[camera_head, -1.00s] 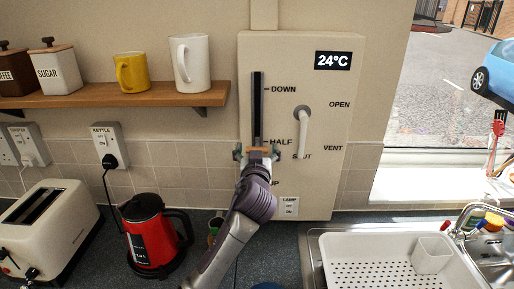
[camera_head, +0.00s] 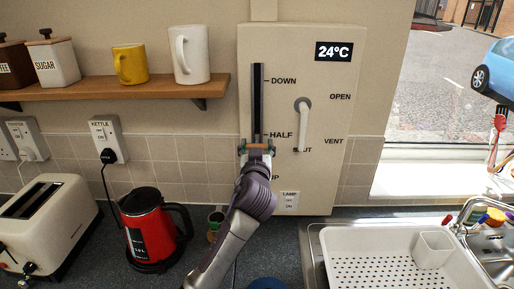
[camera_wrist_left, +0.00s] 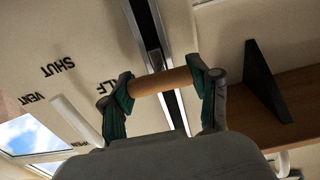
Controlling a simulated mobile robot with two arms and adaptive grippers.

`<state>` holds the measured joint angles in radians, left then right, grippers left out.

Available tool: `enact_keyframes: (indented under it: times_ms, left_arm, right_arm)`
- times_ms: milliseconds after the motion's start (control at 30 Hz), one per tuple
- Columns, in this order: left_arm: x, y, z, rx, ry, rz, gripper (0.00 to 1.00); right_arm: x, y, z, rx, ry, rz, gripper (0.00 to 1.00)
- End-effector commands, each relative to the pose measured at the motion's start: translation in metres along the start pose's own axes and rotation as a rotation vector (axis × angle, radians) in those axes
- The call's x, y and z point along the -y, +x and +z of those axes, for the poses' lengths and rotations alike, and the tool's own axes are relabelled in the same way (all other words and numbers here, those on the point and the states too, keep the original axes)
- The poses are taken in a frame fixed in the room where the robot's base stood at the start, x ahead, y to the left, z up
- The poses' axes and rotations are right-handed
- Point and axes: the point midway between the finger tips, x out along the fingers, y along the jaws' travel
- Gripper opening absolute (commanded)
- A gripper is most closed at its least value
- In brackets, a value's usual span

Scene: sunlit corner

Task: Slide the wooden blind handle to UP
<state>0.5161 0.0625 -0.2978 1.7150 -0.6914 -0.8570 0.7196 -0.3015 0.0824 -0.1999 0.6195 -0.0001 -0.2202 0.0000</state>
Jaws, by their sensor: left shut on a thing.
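The wooden blind handle (camera_head: 258,145) is a short horizontal cylinder on a dark vertical slot (camera_head: 259,95) in the cream wall panel. It sits just below the HALF label (camera_head: 281,135). DOWN (camera_head: 283,81) is at the slot's top. The lower UP label (camera_head: 275,178) is partly hidden by my arm. My left gripper (camera_head: 257,149) is shut on the handle, one finger at each end. The wrist view shows the wooden cylinder (camera_wrist_left: 160,82) between the two green-padded fingers, with the metal-edged slot behind. The slot's lower part is hidden. My right gripper is not in view.
A white lever (camera_head: 303,122) with OPEN, VENT and SHUT labels is right of the slot. A lamp switch (camera_head: 289,201) is low on the panel. A red kettle (camera_head: 152,230) stands left of my arm, and a white dish rack (camera_head: 370,250) stands right.

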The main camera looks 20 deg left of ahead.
Motion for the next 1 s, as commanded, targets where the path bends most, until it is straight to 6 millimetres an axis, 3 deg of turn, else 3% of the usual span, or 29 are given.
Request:
enact_keyframes:
  times_ms: [33, 200, 500, 700, 1000]
  left_arm:
    - [-0.001, -0.001, 0.028, 0.015, 0.001, -0.001, 0.00]
    - [-0.001, -0.001, 0.071, 0.020, 0.000, -0.001, 0.00]
    - [0.000, -0.002, 0.126, 0.015, 0.002, -0.002, 0.00]
    - [0.000, -0.002, 0.140, 0.011, 0.003, -0.001, 0.00]
    - [0.000, -0.002, 0.143, 0.015, 0.004, -0.002, 0.00]
  right_arm:
    - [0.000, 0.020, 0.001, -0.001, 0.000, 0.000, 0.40]
    - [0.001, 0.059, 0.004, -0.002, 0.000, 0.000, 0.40]
    - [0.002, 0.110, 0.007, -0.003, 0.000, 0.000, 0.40]
    - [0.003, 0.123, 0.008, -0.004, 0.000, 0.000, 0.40]
    - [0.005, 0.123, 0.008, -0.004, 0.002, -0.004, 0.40]
